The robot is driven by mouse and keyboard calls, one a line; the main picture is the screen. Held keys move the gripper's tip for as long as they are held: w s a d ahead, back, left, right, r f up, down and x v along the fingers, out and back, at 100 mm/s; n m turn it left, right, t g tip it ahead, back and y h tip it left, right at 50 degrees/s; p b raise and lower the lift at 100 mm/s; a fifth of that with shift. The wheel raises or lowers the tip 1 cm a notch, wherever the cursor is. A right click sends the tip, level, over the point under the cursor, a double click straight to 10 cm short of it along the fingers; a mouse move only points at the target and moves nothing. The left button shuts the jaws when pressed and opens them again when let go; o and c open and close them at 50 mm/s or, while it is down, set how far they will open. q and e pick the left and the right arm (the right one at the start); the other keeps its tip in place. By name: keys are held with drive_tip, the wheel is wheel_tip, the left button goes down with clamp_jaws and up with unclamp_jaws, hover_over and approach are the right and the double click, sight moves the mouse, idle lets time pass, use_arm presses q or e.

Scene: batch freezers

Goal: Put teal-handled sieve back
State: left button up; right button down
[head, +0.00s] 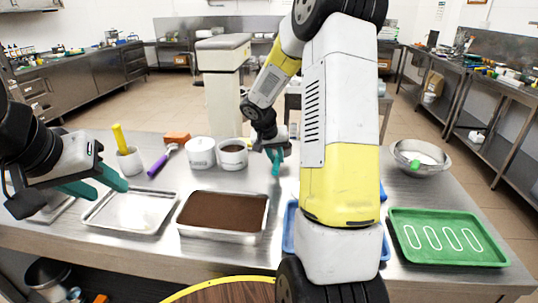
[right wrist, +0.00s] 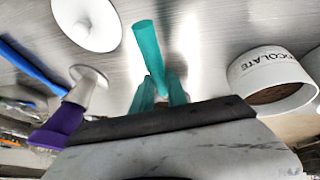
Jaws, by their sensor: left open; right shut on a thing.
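My right gripper (head: 275,152) is over the back middle of the steel table, just right of the cocoa-coloured pot. In the right wrist view it is shut on a teal cylindrical handle (right wrist: 147,48), which sticks out past the teal fingertips (right wrist: 160,92). I take this to be the sieve's handle; its head does not show clearly in either view. My left gripper (head: 107,183) is open and empty above the left tray, at the table's left.
A pot labelled chocolate (right wrist: 270,78) stands close to the right gripper. My right arm hides the middle.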

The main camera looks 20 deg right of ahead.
drive_tip(key=w+d, duration=0.1)
drive_tip(key=d, duration=0.1)
drive_tip(key=w+d, duration=0.1)
drive_tip(key=shift+w+d+f, duration=0.15)
drive_tip(key=shift+d+f, duration=0.05)
drive_tip(key=shift+d, duration=0.15)
drive_tip(key=shift+d+f, duration=0.15)
drive_tip(key=shift+f, duration=1.6)
drive_tip(key=c, duration=1.3)
unclamp_jaws()
drive_tip(key=shift+f, duration=0.15)
